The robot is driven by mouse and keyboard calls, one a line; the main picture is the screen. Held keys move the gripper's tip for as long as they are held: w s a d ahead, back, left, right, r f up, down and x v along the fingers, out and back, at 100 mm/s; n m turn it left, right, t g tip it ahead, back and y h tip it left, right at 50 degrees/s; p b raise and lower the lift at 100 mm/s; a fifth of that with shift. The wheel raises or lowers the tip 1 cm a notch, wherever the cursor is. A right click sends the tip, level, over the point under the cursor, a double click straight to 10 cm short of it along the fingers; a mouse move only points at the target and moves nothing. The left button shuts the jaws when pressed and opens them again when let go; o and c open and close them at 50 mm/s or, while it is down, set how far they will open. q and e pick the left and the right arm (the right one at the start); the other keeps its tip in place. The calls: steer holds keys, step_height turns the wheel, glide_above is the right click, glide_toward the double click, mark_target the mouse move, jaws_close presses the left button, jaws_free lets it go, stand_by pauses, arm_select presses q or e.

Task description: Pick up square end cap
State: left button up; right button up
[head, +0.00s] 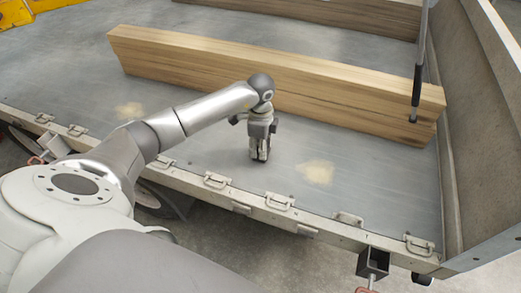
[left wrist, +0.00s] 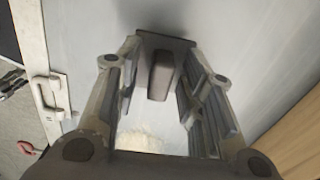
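A dark square end cap (left wrist: 161,76), with a wide flat plate and a narrower block, lies on the trailer bed in the left wrist view. My left gripper (head: 260,157) points down at the bed in the head view, just behind the front rail. The left wrist view shows its two fingers (left wrist: 160,97) spread apart, with the block of the cap between them and gaps on both sides. In the head view the cap is hidden or too small to tell from the fingers. My right gripper is not in view.
A long wooden beam (head: 270,82) lies on the grey bed behind the gripper. The front rail (head: 190,173) carries several latches. A tall side wall (head: 480,110) and a dark post (head: 418,75) stand at the right. A black square tube (head: 373,262) sticks out below the rail.

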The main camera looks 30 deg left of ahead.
arm_select(q)
jaws_close()
steer(key=shift+r, duration=0.15)
